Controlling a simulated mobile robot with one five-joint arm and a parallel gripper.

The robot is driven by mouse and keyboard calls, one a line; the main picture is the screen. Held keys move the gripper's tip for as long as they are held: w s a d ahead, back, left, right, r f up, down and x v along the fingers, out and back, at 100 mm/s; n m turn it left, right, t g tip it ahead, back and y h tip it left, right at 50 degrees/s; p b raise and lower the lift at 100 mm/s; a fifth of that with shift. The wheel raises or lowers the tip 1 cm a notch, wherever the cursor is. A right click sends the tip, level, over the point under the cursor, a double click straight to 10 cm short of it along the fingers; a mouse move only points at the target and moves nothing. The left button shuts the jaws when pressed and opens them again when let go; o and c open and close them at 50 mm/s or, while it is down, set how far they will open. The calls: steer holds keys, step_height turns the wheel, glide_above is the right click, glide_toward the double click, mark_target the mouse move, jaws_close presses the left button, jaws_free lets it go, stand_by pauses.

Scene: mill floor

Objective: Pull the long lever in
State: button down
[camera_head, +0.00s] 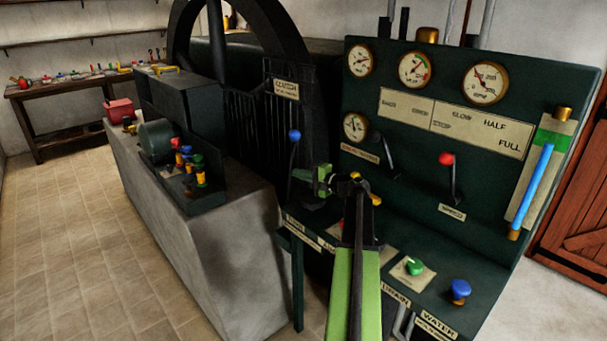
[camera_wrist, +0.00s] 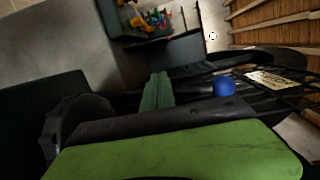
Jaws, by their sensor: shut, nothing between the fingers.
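A long dark lever with a blue ball knob (camera_head: 295,135) stands almost upright in front of the black grille, under the CLUTCH plate. In the wrist view its blue knob (camera_wrist: 223,86) shows right of my fingers. My gripper (camera_head: 321,180) is to the right of the lever and lower than the knob in the head view. In the wrist view the green fingers of my gripper (camera_wrist: 157,90) are together and empty. I see a gap in the picture between fingers and knob; their distance in depth is hard to tell. The lever's foot is partly hidden.
The green panel (camera_head: 375,220) to the right carries gauges, a red-knobbed lever (camera_head: 446,160), a green knob (camera_head: 414,267) and a blue knob (camera_head: 460,290). A concrete plinth (camera_head: 215,260) with machinery stands left. The tiled floor (camera_head: 70,230) is clear further left.

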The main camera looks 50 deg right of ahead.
steer(key=s+d+r+m+t+h, duration=0.1)
steer(key=s+d+m+h, duration=0.1)
steer(key=s+d, duration=0.2)
steer(key=d, duration=0.3)
steer(key=shift+s+d+r, duration=0.25)
steer(key=shift+d+r, duration=0.05)
steer(key=shift+d, duration=0.05)
steer(key=w, duration=1)
steer(key=shift+w, duration=0.1)
